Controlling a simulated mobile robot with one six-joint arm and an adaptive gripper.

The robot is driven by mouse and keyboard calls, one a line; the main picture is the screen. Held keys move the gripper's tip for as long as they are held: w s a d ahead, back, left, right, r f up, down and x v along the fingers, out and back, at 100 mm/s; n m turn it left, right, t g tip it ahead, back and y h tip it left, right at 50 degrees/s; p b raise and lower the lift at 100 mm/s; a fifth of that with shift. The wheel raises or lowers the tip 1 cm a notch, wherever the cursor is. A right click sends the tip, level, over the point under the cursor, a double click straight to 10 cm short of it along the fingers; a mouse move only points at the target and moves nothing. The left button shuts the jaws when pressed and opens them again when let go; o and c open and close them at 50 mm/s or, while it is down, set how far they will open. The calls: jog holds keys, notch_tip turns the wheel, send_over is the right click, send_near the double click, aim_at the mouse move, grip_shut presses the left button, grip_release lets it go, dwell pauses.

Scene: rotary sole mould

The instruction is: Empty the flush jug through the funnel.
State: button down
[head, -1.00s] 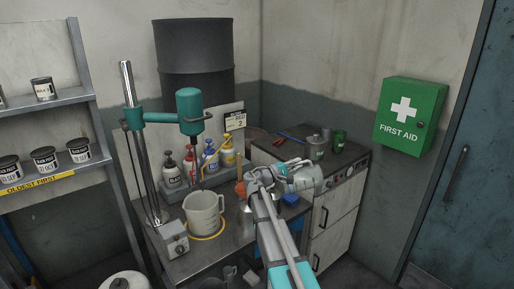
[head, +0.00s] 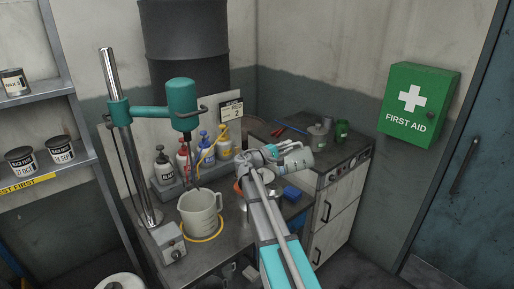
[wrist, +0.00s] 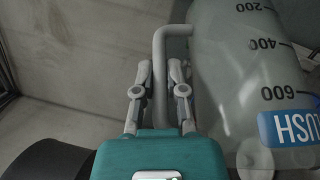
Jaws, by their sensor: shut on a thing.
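The flush jug (head: 298,164) is a translucent vessel, lying well over on its side above the gap between bench and cabinet in the head view. In the wrist view the jug (wrist: 245,70) has marks 200, 400 and 600 and a blue label ending "USH". My gripper (head: 273,155) is shut on its handle; the wrist view shows the fingers (wrist: 160,78) either side of the grey handle bar. An orange thing (head: 239,187), perhaps the funnel, shows left of my wrist, mostly hidden by my arm. I cannot tell how much liquid the jug holds.
A larger jug (head: 200,214) stands under a teal mixer (head: 181,105) on the bench. Several bottles (head: 184,160) stand in a rack behind.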

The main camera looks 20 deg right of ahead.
jog(key=w+a, duration=0.2)
jog(key=a, duration=0.9)
jog(key=shift+w+a, duration=0.15)
jog(key=shift+a, duration=0.25)
jog(key=shift+d, duration=0.15)
